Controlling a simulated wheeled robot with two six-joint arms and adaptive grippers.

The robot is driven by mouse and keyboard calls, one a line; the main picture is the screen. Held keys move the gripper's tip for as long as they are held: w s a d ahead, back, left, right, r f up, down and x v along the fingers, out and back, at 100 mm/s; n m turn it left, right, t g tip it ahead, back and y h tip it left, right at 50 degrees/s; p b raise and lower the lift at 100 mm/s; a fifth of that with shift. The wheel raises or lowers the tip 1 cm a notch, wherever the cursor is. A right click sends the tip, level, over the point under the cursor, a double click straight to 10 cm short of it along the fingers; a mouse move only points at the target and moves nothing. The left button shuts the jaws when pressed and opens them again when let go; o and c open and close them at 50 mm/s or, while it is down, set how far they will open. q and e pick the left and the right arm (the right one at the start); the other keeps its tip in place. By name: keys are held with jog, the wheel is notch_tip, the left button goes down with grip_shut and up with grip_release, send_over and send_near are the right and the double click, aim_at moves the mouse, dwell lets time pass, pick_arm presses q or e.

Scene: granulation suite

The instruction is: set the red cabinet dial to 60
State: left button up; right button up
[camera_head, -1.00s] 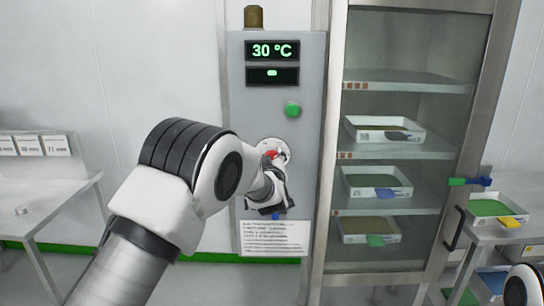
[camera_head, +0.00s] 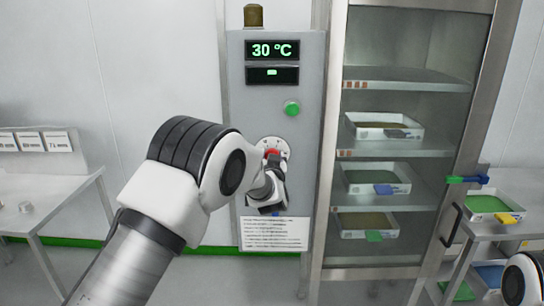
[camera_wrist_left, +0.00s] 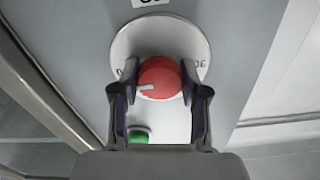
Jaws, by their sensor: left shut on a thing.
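The red dial (camera_head: 272,153) sits on a round white scale plate (camera_head: 280,143) on the grey cabinet (camera_head: 307,100). The cabinet's upper display (camera_head: 272,50) reads 30 °C. My left gripper (camera_head: 270,158) is at the dial and partly covers it in the head view. In the left wrist view the two fingers of my left gripper (camera_wrist_left: 160,88) are shut on the red dial (camera_wrist_left: 160,77), one on each side. The dial's white pointer mark points left in that view, and a scale number is at the plate's right edge. My right gripper is out of view.
A green button (camera_head: 292,109) is above the dial, and a printed notice (camera_head: 274,234) hangs below it. To the right stands a glass-fronted cabinet with trays (camera_head: 385,128) on its shelves. A side table (camera_head: 50,197) is at the left.

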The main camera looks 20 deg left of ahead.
pick_arm(q)
jog(key=shift+f, duration=0.1)
jog(key=o, duration=1.1)
jog(key=shift+o, duration=0.2)
